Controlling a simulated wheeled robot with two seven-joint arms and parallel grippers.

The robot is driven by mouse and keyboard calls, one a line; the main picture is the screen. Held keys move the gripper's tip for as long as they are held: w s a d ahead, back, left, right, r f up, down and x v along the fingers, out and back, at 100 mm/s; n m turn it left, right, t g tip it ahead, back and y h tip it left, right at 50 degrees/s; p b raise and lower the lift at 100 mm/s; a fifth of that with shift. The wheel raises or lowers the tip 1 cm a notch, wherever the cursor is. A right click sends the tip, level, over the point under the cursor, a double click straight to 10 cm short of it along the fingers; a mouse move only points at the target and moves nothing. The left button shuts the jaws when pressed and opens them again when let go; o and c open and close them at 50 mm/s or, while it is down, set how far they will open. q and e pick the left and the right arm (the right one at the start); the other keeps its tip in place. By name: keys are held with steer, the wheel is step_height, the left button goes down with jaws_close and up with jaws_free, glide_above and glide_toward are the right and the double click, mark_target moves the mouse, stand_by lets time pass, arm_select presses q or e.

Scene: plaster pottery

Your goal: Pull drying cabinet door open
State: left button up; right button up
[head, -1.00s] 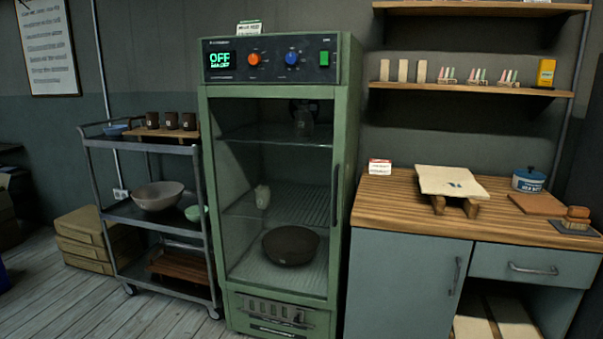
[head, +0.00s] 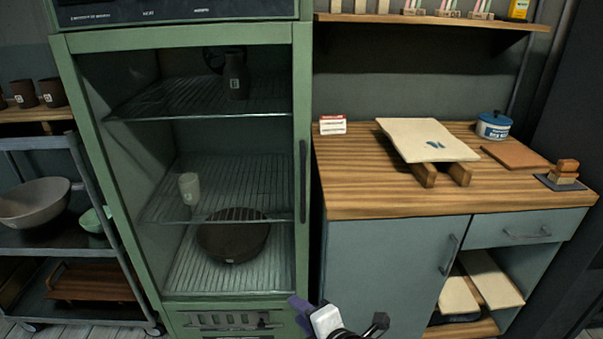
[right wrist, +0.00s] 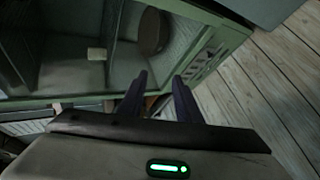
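The green drying cabinet (head: 86,130) stands left of centre in the head view, and its glass door is closed. The dark vertical door handle (head: 303,182) is on the door's right edge. My right gripper (head: 299,304) shows at the bottom of the head view, below the handle and in front of the cabinet's lower right corner. In the right wrist view the cabinet (right wrist: 120,50) lies ahead, and the two dark fingers of this gripper (right wrist: 160,88) are spread with nothing held between them. The handle is not clear there. My left gripper is out of view.
A wooden-topped counter (head: 360,190) stands right of the cabinet, with a plaster board (head: 415,140) and blue-lidded pot (head: 493,125). A metal trolley (head: 95,195) with bowls stands close on the left. Inside the cabinet are a jug (head: 236,85), small cup (head: 189,190) and dark bowl (head: 232,243).

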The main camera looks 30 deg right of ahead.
steer(key=w+d+r+n+t+h, duration=0.1)
steer(key=w+d+r+n, duration=0.25)
steer(key=r, duration=0.25)
steer(key=w+d+r+n+t+h, duration=0.1)
steer(key=w+d+r+n+h, duration=0.15)
steer(key=r+n, duration=0.2)
steer(key=n+t+h, duration=0.2)
steer(key=n+t, duration=0.1)
steer(key=n, duration=0.3)
glide_toward(304, 167)
steer(key=x, duration=1)
steer(key=shift+w+d+r+p, duration=0.1)
steer(key=shift+w+p, duration=0.25)
jaws_close()
